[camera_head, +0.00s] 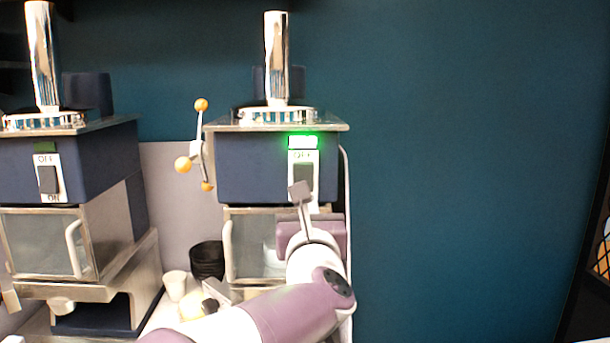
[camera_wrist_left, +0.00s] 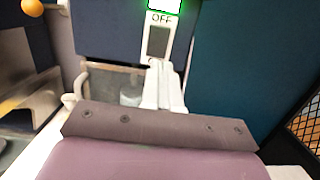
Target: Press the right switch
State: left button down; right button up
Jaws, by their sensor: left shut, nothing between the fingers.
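The right switch (camera_head: 303,172) is a grey rocker in a white plate marked OFF, on the front of the right dark blue machine. A green light (camera_head: 303,142) glows above it. In the left wrist view the switch (camera_wrist_left: 158,41) is upright near the top centre. My left gripper (camera_head: 300,191) is shut and empty, its tip over the lower part of the switch in the head view. In the left wrist view the shut fingers (camera_wrist_left: 164,88) point up just below the switch. I cannot tell whether they touch it. My right gripper is not in view.
The left machine (camera_head: 88,165) has its own switch (camera_head: 47,179) and a dark indicator. A lever with orange knobs (camera_head: 201,105) sticks out left of the right machine. A black cup (camera_head: 207,260) and a white cup (camera_head: 175,284) stand between the machines. The wall side at right is clear.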

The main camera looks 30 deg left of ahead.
aim_at(304, 170)
pick_arm(q)
jog(key=p+x, duration=0.6)
jog(key=x, duration=0.5)
jog(key=shift+w+a+r, duration=0.1)
jog(key=shift+w+r, duration=0.1)
jog(key=shift+w, duration=0.15)
jog(key=shift+w+a+f, duration=0.1)
jog(key=shift+w+a, duration=0.15)
jog(key=shift+w, duration=0.1)
jog(key=shift+p, duration=0.35)
